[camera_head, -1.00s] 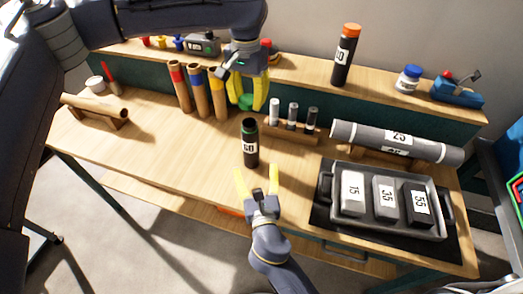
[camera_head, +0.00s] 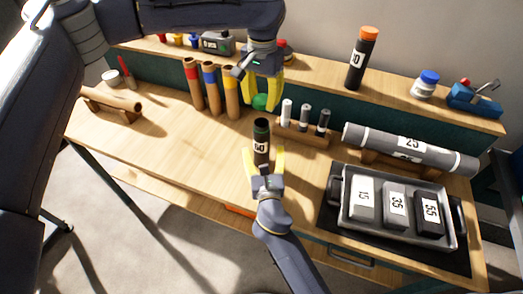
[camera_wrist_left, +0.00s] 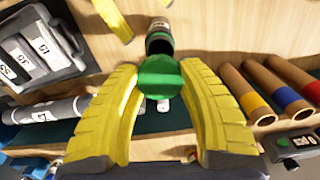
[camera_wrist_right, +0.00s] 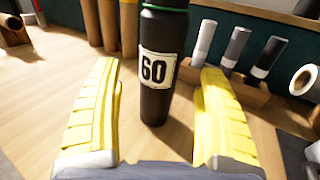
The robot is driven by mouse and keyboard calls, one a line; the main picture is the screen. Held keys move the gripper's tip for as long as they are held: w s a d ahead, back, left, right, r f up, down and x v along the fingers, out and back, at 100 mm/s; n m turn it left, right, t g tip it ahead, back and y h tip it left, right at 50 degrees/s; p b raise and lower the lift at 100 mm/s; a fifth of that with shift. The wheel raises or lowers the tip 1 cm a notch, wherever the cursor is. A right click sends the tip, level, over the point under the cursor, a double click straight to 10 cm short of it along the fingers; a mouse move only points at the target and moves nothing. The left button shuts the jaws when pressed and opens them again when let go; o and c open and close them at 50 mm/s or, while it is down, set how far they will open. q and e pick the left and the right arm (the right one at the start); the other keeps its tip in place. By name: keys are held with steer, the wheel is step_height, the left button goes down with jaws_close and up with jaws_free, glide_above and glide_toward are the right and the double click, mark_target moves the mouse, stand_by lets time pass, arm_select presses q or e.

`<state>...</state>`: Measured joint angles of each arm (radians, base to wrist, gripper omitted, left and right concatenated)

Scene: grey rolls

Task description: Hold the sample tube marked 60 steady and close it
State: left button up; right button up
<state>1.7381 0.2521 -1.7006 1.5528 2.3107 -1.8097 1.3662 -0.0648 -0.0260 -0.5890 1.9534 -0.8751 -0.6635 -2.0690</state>
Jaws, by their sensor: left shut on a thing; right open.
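The dark sample tube marked 60 (camera_head: 261,147) stands upright on the table, its top open and its mouth dark. In the right wrist view the tube (camera_wrist_right: 160,70) stands between and just beyond the fingers. My right gripper (camera_head: 265,155) is open around the tube's near side, not closed on it. My left gripper (camera_head: 263,101) is shut on a green cap (camera_head: 261,101), held above and behind the tube. In the left wrist view the cap (camera_wrist_left: 160,77) sits between the yellow fingertips, and the tube's open mouth (camera_wrist_left: 159,44) shows beyond it, apart from it.
A rack with several small cylinders (camera_head: 304,130) stands right of the tube. Banded brown tubes (camera_head: 212,92) stand behind left. A tray (camera_head: 345,212) with numbered blocks and a grey roll (camera_head: 410,148) are at right. The table's left middle is clear.

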mark_target(262, 149)
steer(key=shift+w+a, duration=0.15)
steer(key=shift+w, duration=1.1)
steer(key=shift+w+a, duration=0.1)
steer(key=shift+w, duration=1.15)
jaws_close()
arm_select(q)
steer(key=shift+s+f, duration=0.1)
steer(key=shift+f, duration=2.4)
